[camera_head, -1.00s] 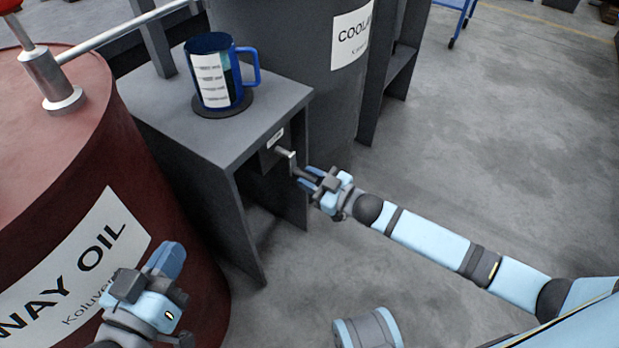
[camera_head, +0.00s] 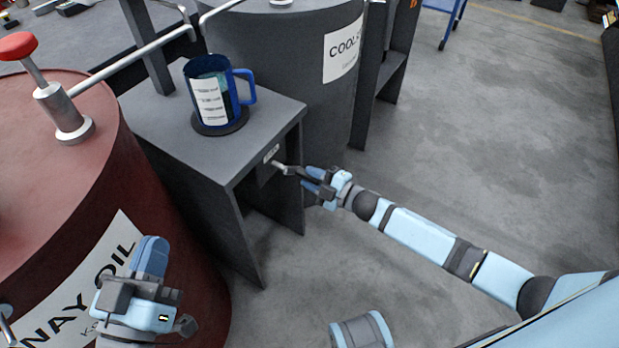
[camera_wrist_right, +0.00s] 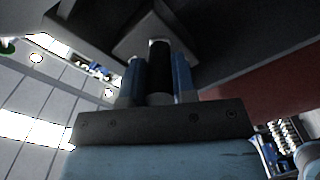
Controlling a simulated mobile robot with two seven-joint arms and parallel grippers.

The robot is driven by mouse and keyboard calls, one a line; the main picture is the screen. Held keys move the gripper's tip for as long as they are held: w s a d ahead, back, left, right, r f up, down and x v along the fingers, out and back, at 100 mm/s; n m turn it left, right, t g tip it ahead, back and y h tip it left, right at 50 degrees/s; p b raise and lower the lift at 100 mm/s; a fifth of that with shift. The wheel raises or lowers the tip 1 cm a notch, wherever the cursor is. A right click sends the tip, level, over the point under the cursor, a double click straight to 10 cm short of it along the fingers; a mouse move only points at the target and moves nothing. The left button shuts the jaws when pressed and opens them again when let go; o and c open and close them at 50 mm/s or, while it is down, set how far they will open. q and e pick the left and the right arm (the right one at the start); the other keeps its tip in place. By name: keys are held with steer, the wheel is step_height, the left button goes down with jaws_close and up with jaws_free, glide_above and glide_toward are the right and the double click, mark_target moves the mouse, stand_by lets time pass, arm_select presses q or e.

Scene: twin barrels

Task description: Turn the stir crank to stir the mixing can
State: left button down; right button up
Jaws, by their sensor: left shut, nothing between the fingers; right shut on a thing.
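The mixing can (camera_head: 212,92) is a blue jug with a handle and a white scale label. It stands upright on a dark round pad (camera_head: 220,124) on top of a grey stand (camera_head: 180,125). The stir crank (camera_head: 287,169) comes out of the stand's front side, below a small label. My right gripper (camera_head: 312,180) is shut on the crank's dark handle (camera_wrist_right: 160,70), which shows between its fingers in the right wrist view. My left gripper (camera_head: 152,258) is shut and empty in front of the red barrel, apart from the can and crank.
A red barrel (camera_head: 60,190) marked WAY OIL, with a red-knobbed pump (camera_head: 55,95), stands left of the stand. A grey coolant barrel (camera_head: 290,60) stands behind it. Metal pipes run above the left side. The floor (camera_head: 480,140) at right is clear.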

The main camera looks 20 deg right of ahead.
steer(key=shift+w+d+r+n+p, duration=0.15)
steer(key=shift+r+n, duration=0.1)
steer(key=shift+n, duration=0.25)
steer(key=shift+w+d+r+n+p, duration=0.15)
steer(key=shift+r+n, duration=0.1)
steer(key=shift+n, duration=0.25)
steer(key=n, duration=0.1)
steer(key=r+n, duration=0.1)
steer(key=shift+d+n+p, duration=0.15)
steer(key=shift+n+p, duration=0.15)
arm_select(q)
steer(key=shift+w+a+f+g+y, duration=0.15)
steer(key=shift+a+f+g+y, duration=0.2)
steer(key=shift+f+y, duration=0.2)
arm_select(e)
steer(key=shift+w+r+n, duration=0.1)
steer(key=shift+r+n, duration=0.35)
steer(key=shift+n, duration=0.7)
steer(key=shift+s+r+n, duration=0.1)
steer(key=shift+r+n, duration=0.35)
steer(key=shift+n, duration=0.65)
steer(key=shift+w+r+n, duration=0.1)
steer(key=shift+r+n, duration=0.35)
steer(key=shift+n, duration=0.7)
steer(key=o, duration=0.9)
steer(key=shift+r, duration=0.1)
